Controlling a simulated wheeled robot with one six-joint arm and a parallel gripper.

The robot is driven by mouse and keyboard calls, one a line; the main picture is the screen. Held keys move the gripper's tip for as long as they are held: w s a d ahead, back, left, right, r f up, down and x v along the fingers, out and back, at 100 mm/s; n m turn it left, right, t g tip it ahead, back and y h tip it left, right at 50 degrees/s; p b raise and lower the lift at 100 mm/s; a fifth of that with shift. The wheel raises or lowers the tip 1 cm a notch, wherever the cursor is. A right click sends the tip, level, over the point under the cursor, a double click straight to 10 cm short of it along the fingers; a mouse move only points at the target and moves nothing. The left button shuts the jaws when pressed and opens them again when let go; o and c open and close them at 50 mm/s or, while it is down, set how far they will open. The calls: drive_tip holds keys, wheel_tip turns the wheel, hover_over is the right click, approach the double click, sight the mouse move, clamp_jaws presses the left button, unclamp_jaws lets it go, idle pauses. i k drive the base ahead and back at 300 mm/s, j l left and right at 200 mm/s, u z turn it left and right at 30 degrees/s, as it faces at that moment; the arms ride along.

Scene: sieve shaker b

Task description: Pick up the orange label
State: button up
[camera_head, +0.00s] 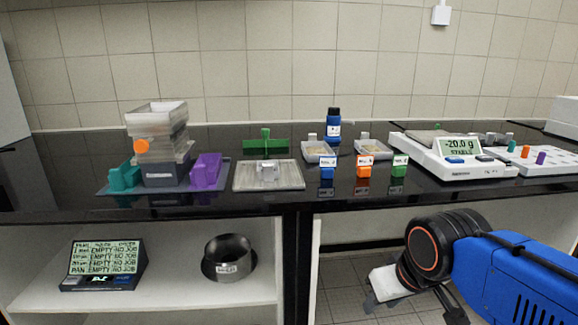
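My gripper (372,300) is below the bench top, in front of the bench at lower right, well apart from the labels. Its fingers are small and seen at an angle, so I cannot tell whether they are open or shut.
A sieve stack (160,145) stands at left between teal and purple blocks. A grey board (268,177) lies right of it. Two small trays and a blue bottle (333,125) are behind the labels. A scale (455,165) is at right.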

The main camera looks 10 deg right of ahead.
sight(364, 161)
drive_tip(key=j+z, duration=0.7)
drive_tip(key=j, duration=0.15)
drive_tip(key=j+z, duration=0.35)
drive_tip(key=j, duration=0.45)
drive_tip(key=k+j+z, duration=0.1)
drive_tip(key=j, duration=0.4)
drive_tip(key=k+j, duration=0.1)
drive_tip(key=j, duration=0.35)
drive_tip(key=k+j+z, duration=0.1)
drive_tip(key=j, duration=0.35)
drive_tip(key=i+l+u, duration=0.25)
drive_tip(key=l, duration=0.9)
drive_tip(key=l+u, duration=0.25)
drive_tip(key=l, duration=0.85)
drive_tip(key=k, duration=0.05)
